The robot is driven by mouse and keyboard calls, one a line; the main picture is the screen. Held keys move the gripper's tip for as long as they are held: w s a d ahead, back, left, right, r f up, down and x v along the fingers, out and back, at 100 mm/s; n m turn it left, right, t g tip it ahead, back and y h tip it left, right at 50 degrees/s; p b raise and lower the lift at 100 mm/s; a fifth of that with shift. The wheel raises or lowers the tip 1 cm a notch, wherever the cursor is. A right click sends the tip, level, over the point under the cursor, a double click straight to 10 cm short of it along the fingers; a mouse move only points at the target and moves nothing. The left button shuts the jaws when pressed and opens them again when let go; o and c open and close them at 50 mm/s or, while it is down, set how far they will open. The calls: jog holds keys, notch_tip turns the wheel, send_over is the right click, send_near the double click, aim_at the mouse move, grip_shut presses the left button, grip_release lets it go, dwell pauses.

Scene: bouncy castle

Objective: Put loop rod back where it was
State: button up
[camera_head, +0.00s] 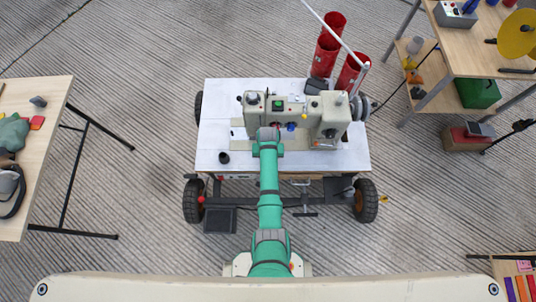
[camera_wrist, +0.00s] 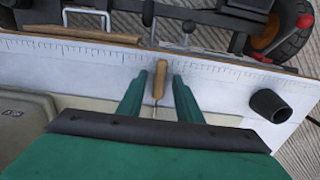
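The loop rod (camera_wrist: 160,81) shows in the wrist view as a wooden handle with a thin dark shaft running toward my gripper. It appears over the white worktable (camera_wrist: 95,57), beside its ruled edge. My gripper (camera_wrist: 160,74) has its two green fingers apart, one on each side of the handle, with a visible gap on both sides. How high the fingers are above the table is hard to tell. In the head view my arm reaches over the table (camera_head: 212,134) to the sewing machine (camera_head: 327,112), and it hides the rod.
Red thread cones (camera_head: 325,55) stand behind the machine. Wooden tables flank the cart at left (camera_head: 52,100) and upper right (camera_head: 480,45).

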notch_tip(320, 180, up, 12)
jog(key=s+a+f+t, duration=0.3)
jog(key=s+f+t, duration=0.1)
jog(key=s, duration=0.4)
jog(key=s+r+t, duration=0.3)
jog(key=s+r, duration=0.1)
jog(key=s, duration=0.4)
jog(key=s+d+r+t, duration=0.1)
jog(key=s+r+t, duration=0.3)
jog(key=r, duration=1)
jog(key=s+d+r+t, duration=0.2)
jog(key=s+r+t, duration=0.2)
jog(key=s+r, duration=0.5)
notch_tip(320, 180, up, 5)
jog(key=shift+s+f, duration=0.1)
jog(key=shift+s, duration=0.3)
